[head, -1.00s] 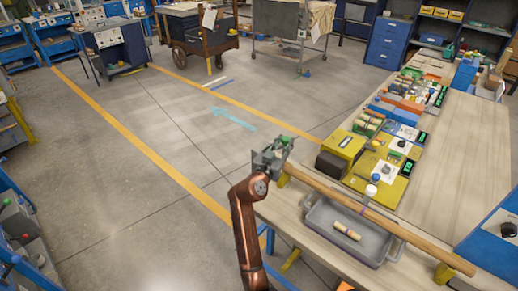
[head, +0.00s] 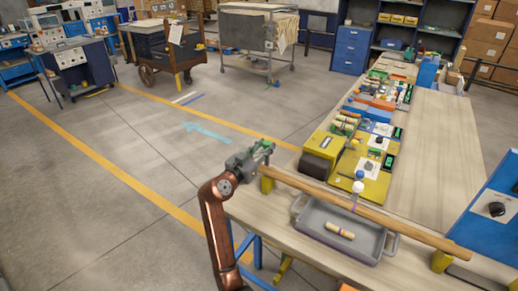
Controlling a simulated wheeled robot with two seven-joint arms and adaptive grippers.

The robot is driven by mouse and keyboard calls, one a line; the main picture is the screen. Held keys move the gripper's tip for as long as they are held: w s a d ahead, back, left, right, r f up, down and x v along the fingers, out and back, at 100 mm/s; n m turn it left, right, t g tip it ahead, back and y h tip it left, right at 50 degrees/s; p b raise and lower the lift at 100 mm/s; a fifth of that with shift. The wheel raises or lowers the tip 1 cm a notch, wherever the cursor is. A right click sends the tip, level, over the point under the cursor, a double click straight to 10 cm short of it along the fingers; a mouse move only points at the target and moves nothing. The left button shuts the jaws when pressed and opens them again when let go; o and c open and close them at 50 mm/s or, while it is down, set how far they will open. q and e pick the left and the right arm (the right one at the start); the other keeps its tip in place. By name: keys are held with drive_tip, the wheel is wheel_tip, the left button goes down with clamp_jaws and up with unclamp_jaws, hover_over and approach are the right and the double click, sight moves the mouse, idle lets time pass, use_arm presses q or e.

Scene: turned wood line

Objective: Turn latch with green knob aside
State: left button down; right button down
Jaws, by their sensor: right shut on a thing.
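A long wooden bar (head: 408,224) lies slantwise across the near end of the table, over the grey tray (head: 372,252). My right gripper (head: 262,152) is at the bar's far left end, above the table edge. It is shut on a small green part, which looks like the green knob (head: 268,146); the fingers hide most of it. I cannot tell how the knob joins the bar. A white ball knob (head: 358,187) on a short post stands at the bar's middle. My left gripper is not in view.
The tray holds a pale turned wood piece (head: 340,230). Yellow stations (head: 370,188) with small parts line the table's left side behind the bar. A blue box with a black dial (head: 497,209) stands at right. The table's right strip is clear.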

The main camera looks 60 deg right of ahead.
drive_tip(key=shift+r, duration=0.1)
drive_tip(key=c, duration=1.6)
unclamp_jaws()
drive_tip(key=a, duration=0.4)
drive_tip(key=w+a, duration=0.1)
drive_tip(key=a, duration=0.7)
drive_tip(key=shift+w, duration=0.15)
